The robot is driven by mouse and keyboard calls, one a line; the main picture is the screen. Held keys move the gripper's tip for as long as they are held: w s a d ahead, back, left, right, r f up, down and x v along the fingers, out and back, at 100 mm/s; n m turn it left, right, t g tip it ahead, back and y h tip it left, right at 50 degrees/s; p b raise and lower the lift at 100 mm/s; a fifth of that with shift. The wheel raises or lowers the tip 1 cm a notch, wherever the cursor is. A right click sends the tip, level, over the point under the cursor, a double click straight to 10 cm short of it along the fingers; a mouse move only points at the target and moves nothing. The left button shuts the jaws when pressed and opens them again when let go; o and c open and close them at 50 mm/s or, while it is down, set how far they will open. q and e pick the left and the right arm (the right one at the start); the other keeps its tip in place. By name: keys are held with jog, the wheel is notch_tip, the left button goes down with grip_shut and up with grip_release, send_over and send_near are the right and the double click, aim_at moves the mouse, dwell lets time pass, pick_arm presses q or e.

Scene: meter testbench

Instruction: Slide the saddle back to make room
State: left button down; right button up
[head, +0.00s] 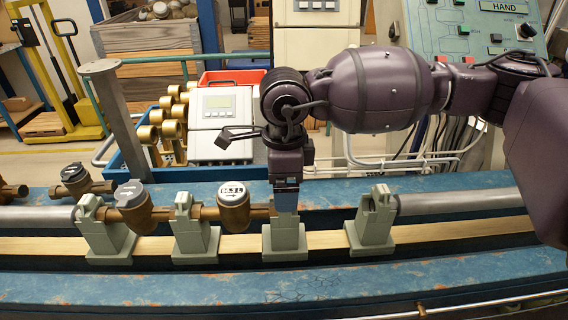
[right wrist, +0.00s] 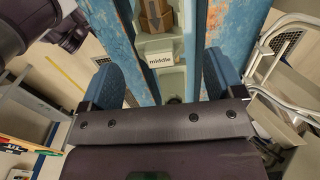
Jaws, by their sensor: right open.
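Several grey-green saddles stand along the wooden rail. One saddle (head: 285,241) is directly below my right gripper (head: 285,200), whose blue finger overlaps its upper part. In the right wrist view, a pale saddle top with a "middle" label (right wrist: 160,60) lies between the two blue fingers of my right gripper (right wrist: 168,82). The fingers are apart; whether they touch the saddle cannot be told. Another saddle (head: 371,222) stands to the right, by the end of a grey pipe. Two more saddles (head: 196,240) (head: 106,242) stand to the left under brass meters. My left gripper is not visible.
A brass meter (head: 233,210) reaches from the left close to the saddle under my gripper; another meter (head: 133,207) is farther left. A grey pipe (head: 460,201) extends right. Bare wooden rail (head: 328,240) shows between the two right-hand saddles. A grey display unit (head: 222,122) stands behind the bench.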

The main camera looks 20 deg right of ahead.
aim_at(284, 222)
jog(key=shift+f, duration=2.5)
jog(key=c, duration=1.5)
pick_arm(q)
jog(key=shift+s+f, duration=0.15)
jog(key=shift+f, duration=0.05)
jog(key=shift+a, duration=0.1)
pick_arm(e)
jog(key=shift+w+a, duration=0.1)
jog(key=shift+a, duration=0.05)
jog(key=shift+a+b, duration=0.15)
jog(key=shift+b, duration=0.15)
jog(key=shift+w+a, duration=0.1)
jog(key=shift+a, duration=0.5)
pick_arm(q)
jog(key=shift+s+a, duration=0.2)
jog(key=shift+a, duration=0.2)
pick_arm(e)
jog(key=o, duration=1.5)
jog(key=shift+d, duration=0.15)
